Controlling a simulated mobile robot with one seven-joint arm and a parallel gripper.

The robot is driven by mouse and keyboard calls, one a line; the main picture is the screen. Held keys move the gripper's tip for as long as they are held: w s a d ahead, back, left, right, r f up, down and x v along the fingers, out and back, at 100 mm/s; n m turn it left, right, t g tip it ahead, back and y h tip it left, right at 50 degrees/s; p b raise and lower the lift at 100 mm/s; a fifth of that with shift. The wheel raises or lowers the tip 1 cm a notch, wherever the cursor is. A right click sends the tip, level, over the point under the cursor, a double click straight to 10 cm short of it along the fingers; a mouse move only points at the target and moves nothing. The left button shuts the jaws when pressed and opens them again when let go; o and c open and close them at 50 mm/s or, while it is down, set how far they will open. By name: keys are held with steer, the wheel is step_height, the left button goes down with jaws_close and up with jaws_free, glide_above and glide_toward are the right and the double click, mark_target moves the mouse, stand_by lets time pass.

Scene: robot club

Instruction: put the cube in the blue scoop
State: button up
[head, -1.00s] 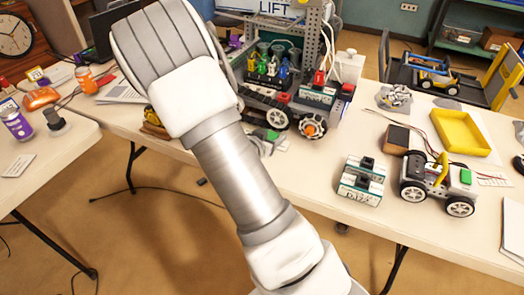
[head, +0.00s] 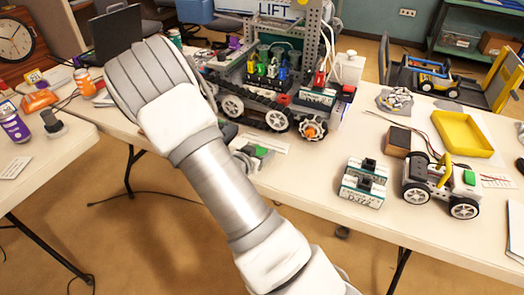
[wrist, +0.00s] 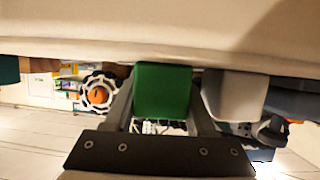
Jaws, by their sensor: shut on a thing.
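A green cube (wrist: 163,92) sits between the two fingers of my gripper (wrist: 163,105) in the wrist view. The fingers are shut on its sides. In the head view my gripper and the cube are hidden behind my own arm. A dark blue piece (wrist: 290,101) shows at the right of the wrist view, apart from the cube; I cannot tell whether it is the blue scoop. No scoop shows clearly in the head view.
A tracked robot (head: 262,108) with coloured parts stands on the table (head: 305,165) right of my arm. Further right are a wheeled car (head: 440,185), a yellow tray (head: 462,133) and two small boxed modules (head: 362,185). A black laptop (head: 117,35) stands behind my arm.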

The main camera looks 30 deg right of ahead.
steer(key=o, duration=1.4)
steer(key=shift+c, duration=0.2)
